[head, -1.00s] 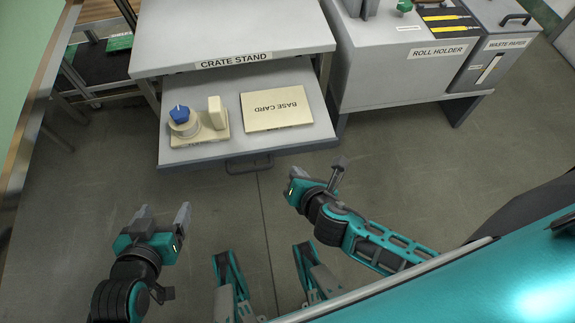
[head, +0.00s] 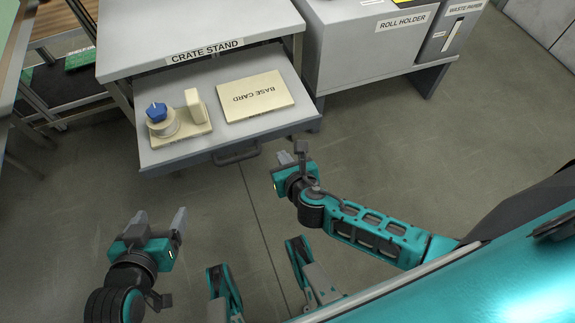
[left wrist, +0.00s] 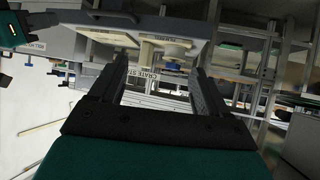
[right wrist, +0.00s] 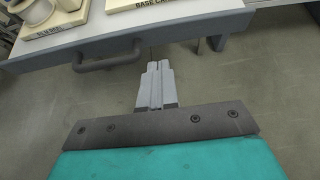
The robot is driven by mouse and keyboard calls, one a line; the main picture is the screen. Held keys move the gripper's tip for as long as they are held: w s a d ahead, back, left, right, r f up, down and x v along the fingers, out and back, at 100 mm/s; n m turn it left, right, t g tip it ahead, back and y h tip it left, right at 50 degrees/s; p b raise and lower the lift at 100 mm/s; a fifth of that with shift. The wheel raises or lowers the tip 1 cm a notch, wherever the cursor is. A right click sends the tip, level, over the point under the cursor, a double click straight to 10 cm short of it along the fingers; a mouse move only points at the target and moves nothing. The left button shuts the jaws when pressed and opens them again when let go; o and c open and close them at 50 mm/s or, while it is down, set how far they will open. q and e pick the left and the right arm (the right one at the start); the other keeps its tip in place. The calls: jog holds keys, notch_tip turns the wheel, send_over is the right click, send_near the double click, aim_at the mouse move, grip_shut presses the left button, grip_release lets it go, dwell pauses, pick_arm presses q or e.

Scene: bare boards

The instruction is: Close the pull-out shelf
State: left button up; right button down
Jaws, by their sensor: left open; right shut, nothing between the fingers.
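The pull-out shelf (head: 185,151) juts out from under the crate stand (head: 200,30) in the head view. Its dark handle (head: 236,154) is on the front edge. The handle also shows in the right wrist view (right wrist: 106,63). My right gripper (head: 286,159) is shut and empty, just in front of the shelf, to the right of the handle and apart from it. Its closed fingertips show in the right wrist view (right wrist: 158,68). My left gripper (head: 158,220) is open and empty over the floor, below and left of the shelf.
On the shelf lie a base card (head: 256,96) and a cream base with a blue-knobbed round part (head: 160,122) and an upright block (head: 194,106). A roll holder cabinet (head: 360,50) stands to the right. The floor in front is clear.

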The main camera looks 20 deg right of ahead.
aim_at(270, 134)
jog(key=x, duration=0.2)
jog(key=b+x, duration=0.1)
jog(key=x, duration=0.2)
jog(key=r+b+x, duration=0.1)
jog(key=x, duration=0.1)
jog(key=shift+w, duration=0.5)
jog(key=shift+w+b, duration=0.3)
jog(key=shift+w, duration=0.2)
pick_arm(q)
jog(key=shift+w+d+f, duration=0.15)
jog(key=shift+d+f, duration=0.45)
jog(key=shift+d, duration=0.05)
